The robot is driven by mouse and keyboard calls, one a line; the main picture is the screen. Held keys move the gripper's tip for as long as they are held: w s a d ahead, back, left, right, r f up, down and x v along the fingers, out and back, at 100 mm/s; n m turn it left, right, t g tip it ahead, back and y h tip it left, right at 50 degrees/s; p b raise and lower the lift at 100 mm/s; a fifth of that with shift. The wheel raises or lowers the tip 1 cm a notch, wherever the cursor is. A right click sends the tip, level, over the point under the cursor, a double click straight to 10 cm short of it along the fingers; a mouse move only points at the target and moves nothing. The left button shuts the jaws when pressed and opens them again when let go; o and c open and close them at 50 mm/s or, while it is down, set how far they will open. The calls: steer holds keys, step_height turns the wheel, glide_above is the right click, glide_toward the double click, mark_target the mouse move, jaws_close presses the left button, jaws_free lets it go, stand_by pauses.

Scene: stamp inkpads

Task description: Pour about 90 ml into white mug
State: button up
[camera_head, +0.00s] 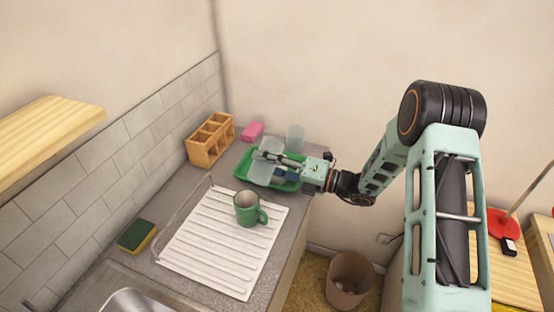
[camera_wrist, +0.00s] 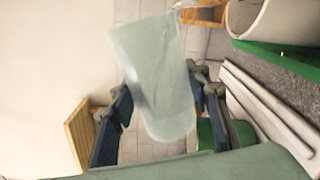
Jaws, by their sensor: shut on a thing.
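My gripper (camera_head: 285,160) is shut on a translucent, pale vessel (camera_head: 261,170), held over the green tray (camera_head: 241,178). In the wrist view the vessel (camera_wrist: 152,75) is between the two dark fingers of my gripper (camera_wrist: 160,108) and looks tilted. A small clear shape shows at its upper right edge; I cannot tell whether it is a spout or liquid. A white, round-walled vessel (camera_wrist: 278,22), likely the white mug, is close by at the green tray in the wrist view. In the head view a pale shape (camera_head: 271,145) behind my gripper is partly hidden. No liquid level is readable.
A green mug (camera_head: 247,209) stands on the white ribbed drainer (camera_head: 205,256). A clear cup (camera_head: 295,138) and a pink block (camera_head: 252,131) are at the back. A wooden organizer (camera_head: 210,140) is by the wall, a sponge (camera_head: 137,236) at front left.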

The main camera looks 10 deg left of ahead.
steer(key=shift+r, duration=0.2)
steer(key=shift+f+b, duration=0.55)
steer(key=shift+b, duration=0.05)
steer(key=shift+f+n+b, duration=0.35)
steer(key=shift+n+b, duration=0.6)
steer(key=shift+n, duration=0.05)
steer(key=shift+w+r+n+b, duration=0.15)
steer(key=shift+n+b, duration=0.3)
steer(key=shift+n, duration=0.65)
steer(key=shift+f+n+b, duration=0.3)
steer(key=shift+f+b, duration=0.1)
steer(key=shift+b, duration=0.2)
steer(key=shift+r+n+b, duration=0.3)
steer(key=shift+r+n, duration=0.1)
steer(key=shift+n, duration=0.5)
steer(key=shift+r, duration=0.1)
